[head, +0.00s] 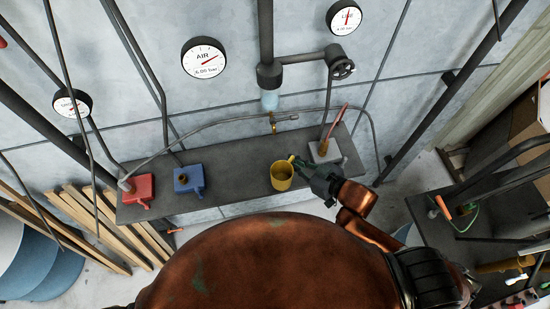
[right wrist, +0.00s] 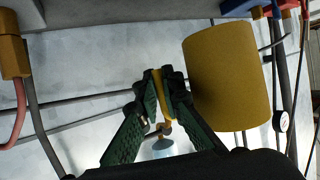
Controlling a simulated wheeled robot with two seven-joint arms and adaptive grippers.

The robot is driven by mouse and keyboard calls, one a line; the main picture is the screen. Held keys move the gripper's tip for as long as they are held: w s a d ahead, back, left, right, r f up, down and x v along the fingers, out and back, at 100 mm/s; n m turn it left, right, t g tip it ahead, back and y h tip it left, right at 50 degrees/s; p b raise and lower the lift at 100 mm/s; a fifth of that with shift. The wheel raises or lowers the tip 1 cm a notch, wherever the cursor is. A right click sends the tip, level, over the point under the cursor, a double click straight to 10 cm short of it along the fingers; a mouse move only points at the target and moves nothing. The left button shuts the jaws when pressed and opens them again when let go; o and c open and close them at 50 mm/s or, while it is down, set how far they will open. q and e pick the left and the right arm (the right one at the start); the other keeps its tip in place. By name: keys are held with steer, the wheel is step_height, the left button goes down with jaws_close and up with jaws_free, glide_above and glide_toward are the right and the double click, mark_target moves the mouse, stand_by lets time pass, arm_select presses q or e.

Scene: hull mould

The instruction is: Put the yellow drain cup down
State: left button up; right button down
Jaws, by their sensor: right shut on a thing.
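The yellow drain cup (head: 282,178) shows in the head view over the front part of the dark shelf, right of its middle. Its open top faces up to the camera. My right gripper (head: 298,163) is at the cup's right side. In the right wrist view the green fingers of my right gripper (right wrist: 160,88) are shut on the cup's thin handle, and the cup's body (right wrist: 230,78) is beside them. I cannot tell whether the cup's base touches the shelf. My left gripper is in neither view.
The dark shelf (head: 235,165) carries a red block (head: 140,188), a blue block (head: 188,180) and a grey block (head: 325,151). A vertical pipe with a pale blue end (head: 269,100) hangs behind the cup. Shelf between the blue block and the cup is clear.

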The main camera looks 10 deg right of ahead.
steer(key=w+f+b, duration=0.1)
steer(key=w+b, duration=0.1)
steer(key=p, duration=0.2)
glide_above(283, 153)
steer(key=s, duration=0.1)
step_height(283, 153, down, 8)
steer(key=shift+r, duration=0.25)
steer(key=shift+w+f, duration=0.35)
steer(key=shift+f, duration=0.2)
step_height(283, 153, down, 3)
steer(key=shift+w+r+p, duration=0.1)
steer(key=shift+w+p, duration=0.05)
steer(key=shift+p, duration=0.65)
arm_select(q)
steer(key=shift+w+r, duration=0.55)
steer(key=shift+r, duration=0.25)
arm_select(e)
steer(key=shift+f, duration=0.25)
steer(key=shift+f, duration=0.1)
